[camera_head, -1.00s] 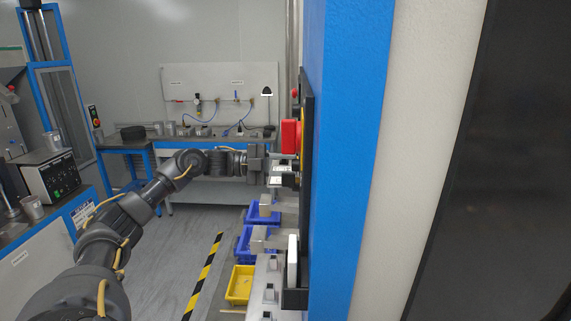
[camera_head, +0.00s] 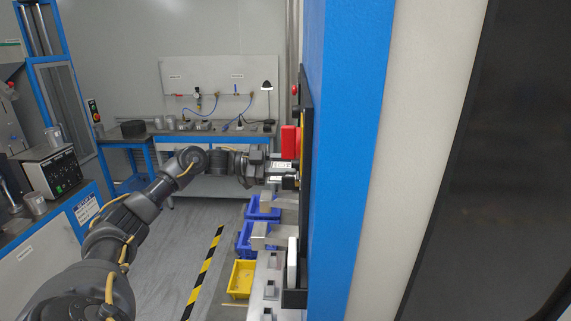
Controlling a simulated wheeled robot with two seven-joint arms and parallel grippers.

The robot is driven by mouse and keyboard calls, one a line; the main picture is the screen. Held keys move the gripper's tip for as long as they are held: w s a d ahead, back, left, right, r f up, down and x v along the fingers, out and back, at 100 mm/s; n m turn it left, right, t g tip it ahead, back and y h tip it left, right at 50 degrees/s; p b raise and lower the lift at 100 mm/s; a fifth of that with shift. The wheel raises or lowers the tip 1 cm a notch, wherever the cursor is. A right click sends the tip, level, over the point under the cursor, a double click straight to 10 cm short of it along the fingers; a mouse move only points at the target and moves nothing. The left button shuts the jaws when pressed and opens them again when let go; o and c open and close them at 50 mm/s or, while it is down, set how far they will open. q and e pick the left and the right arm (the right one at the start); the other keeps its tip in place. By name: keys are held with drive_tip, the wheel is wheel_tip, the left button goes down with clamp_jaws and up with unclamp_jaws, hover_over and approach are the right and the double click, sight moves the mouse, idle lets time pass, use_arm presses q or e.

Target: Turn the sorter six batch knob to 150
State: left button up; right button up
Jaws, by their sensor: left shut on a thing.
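The blue-framed machine (camera_head: 345,170) stands close on the right and its black control panel (camera_head: 306,120) is seen almost edge-on. A red block-shaped control (camera_head: 291,142) sticks out from the panel's upper part. My left gripper (camera_head: 290,174) is just below it, at the panel face, with its fingers pointing right. It is shut on the batch knob, which is mostly hidden between the fingertips and by the edge-on angle. The knob's marks and setting cannot be read. My right gripper is not in view.
Metal chutes (camera_head: 272,240) jut out below the gripper, over blue bins (camera_head: 246,238) and a yellow bin (camera_head: 241,279). A white part (camera_head: 292,262) projects from the panel's lower end. A workbench (camera_head: 210,134) stands behind. The floor at left centre is clear.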

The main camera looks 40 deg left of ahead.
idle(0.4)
use_arm(q)
drive_tip(key=o, duration=1)
drive_tip(key=shift+c, duration=0.2)
drive_tip(key=b+v, duration=0.5)
drive_tip(key=v, duration=0.5)
drive_tip(key=shift+s+a+b, duration=0.25)
drive_tip(key=shift+a+b, duration=0.05)
